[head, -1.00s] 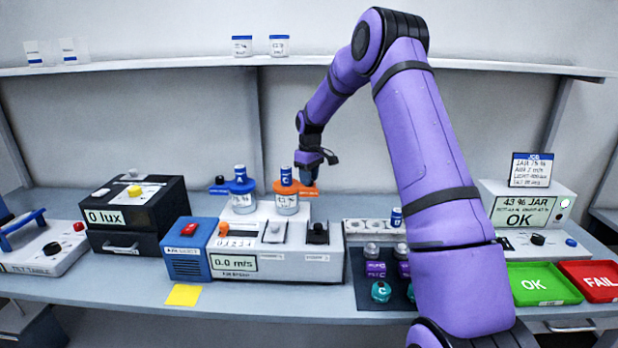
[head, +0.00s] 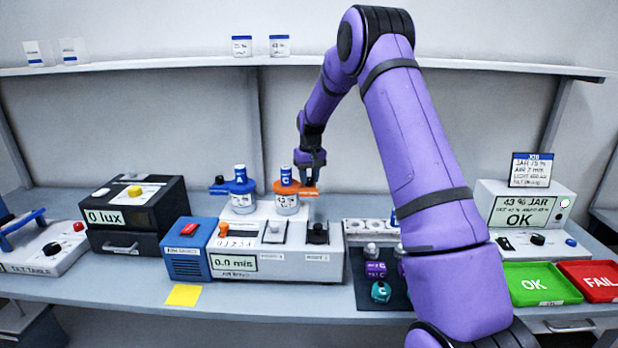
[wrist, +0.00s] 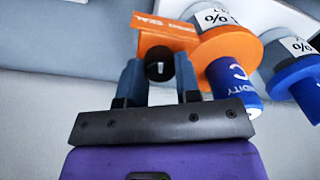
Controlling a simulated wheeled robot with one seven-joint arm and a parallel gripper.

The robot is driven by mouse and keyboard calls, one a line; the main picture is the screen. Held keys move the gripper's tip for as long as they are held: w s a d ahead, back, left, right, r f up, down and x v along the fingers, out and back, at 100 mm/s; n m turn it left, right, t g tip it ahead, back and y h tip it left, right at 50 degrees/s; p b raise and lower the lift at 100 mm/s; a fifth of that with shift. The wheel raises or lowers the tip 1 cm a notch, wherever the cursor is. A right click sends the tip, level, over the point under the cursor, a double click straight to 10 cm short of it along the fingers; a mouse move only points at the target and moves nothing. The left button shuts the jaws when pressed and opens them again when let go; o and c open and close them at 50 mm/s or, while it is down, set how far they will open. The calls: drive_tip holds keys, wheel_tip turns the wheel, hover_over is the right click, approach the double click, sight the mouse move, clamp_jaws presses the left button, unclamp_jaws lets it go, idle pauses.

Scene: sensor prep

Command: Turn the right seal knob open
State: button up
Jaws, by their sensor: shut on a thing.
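The right seal is an orange cap with a flat side arm (head: 299,188) on the right jar (head: 287,204); a blue-and-white sensor marked C (head: 286,174) stands up through it. The right seal knob (wrist: 158,70) is black with a white line mark and sits on the orange arm in the wrist view. My gripper (wrist: 158,66) has one finger on each side of the knob and is shut on it. In the head view my gripper (head: 310,178) comes down from above onto the arm's end and hides the knob.
The blue left seal (head: 238,187) with its sensor A (head: 239,172) stands close at the left. A grey air-speed unit (head: 275,262) lies in front, with a black knob (head: 317,234) on top. A shelf (head: 200,65) runs above at the back.

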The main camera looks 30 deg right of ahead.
sight(310, 179)
drive_tip(key=m, duration=0.5)
drive_tip(key=shift+m, duration=0.3)
drive_tip(key=m, duration=0.5)
drive_tip(key=shift+m, duration=0.4)
drive_tip(key=shift+s, duration=0.1)
drive_tip(key=o, duration=0.9)
wheel_tip(310, 179, up, 11)
drive_tip(key=shift+s+d+f, duration=0.1)
drive_tip(key=shift+s+f, duration=0.05)
idle(0.3)
